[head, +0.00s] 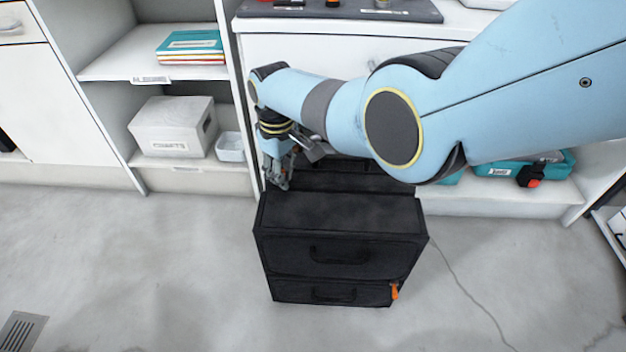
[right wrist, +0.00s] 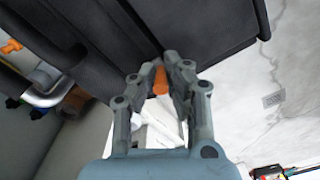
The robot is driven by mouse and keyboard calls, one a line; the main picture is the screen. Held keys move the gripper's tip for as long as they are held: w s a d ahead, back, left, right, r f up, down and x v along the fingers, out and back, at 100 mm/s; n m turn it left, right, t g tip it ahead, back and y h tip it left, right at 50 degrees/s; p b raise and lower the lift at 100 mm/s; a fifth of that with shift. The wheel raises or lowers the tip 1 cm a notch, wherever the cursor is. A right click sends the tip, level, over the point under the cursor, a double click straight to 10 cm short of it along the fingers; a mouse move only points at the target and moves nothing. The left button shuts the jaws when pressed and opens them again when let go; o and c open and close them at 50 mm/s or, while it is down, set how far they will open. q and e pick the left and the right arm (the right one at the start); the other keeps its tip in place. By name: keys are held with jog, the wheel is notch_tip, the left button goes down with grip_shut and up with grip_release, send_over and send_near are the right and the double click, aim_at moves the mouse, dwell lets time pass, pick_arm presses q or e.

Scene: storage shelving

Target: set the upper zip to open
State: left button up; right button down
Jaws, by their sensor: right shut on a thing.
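A black fabric case (head: 340,217) with two stacked sections and front handles stands on the floor. Its dark side also fills the top of the right wrist view (right wrist: 215,30). My right gripper (head: 280,178) is at the case's back left corner in the head view. In the right wrist view its fingers (right wrist: 160,80) are shut on an orange zip pull (right wrist: 160,77) at the case's edge. A second orange zip pull (head: 395,290) hangs at the lower front right corner. The zip track at the gripper is hidden. My left gripper is in neither view.
White shelving stands behind the case, with a labelled grey box (head: 172,127), a small white bin (head: 230,147) and teal books (head: 192,42). A teal tool case (head: 525,165) lies on the low shelf at right. The floor around the case's front is clear.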

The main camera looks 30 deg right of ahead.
aim_at(270, 186)
jog(key=shift+w+a+f+b, duration=0.1)
jog(key=shift+w+a+b, duration=0.1)
jog(key=shift+a, duration=0.3)
jog(key=shift+w+a+f+b, duration=0.1)
jog(key=shift+a+b, duration=0.05)
jog(key=shift+a, duration=0.3)
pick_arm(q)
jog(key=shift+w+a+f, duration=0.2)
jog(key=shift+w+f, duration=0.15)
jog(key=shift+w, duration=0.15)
pick_arm(e)
jog(key=shift+w+a+r, duration=0.15)
jog(key=shift+w+a, duration=0.05)
jog(key=shift+a, duration=0.05)
jog(key=c, duration=1.4)
grip_release()
jog(key=shift+a, duration=0.15)
jog(key=shift+w, duration=0.15)
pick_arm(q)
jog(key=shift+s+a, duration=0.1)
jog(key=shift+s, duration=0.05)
pick_arm(e)
jog(key=shift+r, duration=0.15)
notch_tip(270, 186, up, 12)
jog(key=shift+f, duration=0.15)
